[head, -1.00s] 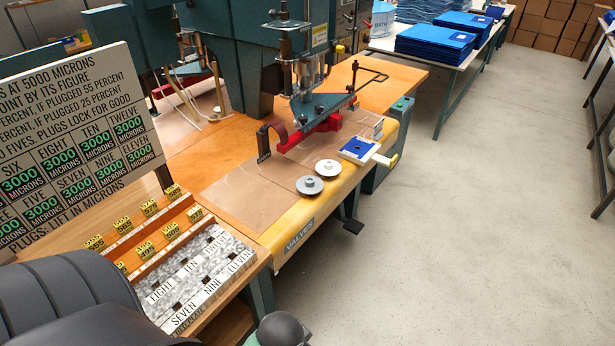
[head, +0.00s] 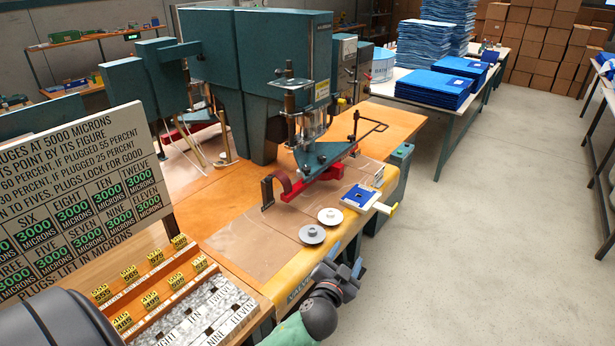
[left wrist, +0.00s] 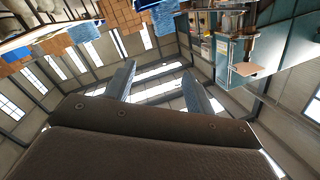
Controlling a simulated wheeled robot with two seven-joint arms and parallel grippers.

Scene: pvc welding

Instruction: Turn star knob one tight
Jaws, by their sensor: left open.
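The teal welding press (head: 255,85) stands on the orange table. Its red lower arm (head: 312,184) sits under a teal triangular bracket (head: 322,156). I cannot pick out a star knob marked one; the press fittings are too small to tell. My left gripper (head: 350,268) is in front of the table edge, below the discs, touching nothing. In the left wrist view its two fingers (left wrist: 160,80) are apart with nothing between them. My right gripper is out of view.
A gauge board (head: 90,200) and a block tray with yellow tags (head: 180,290) stand at the left. A white-and-blue pad (head: 360,196) lies at the table's right edge. Stacked blue sheets (head: 435,85) are on a back table. The floor at right is clear.

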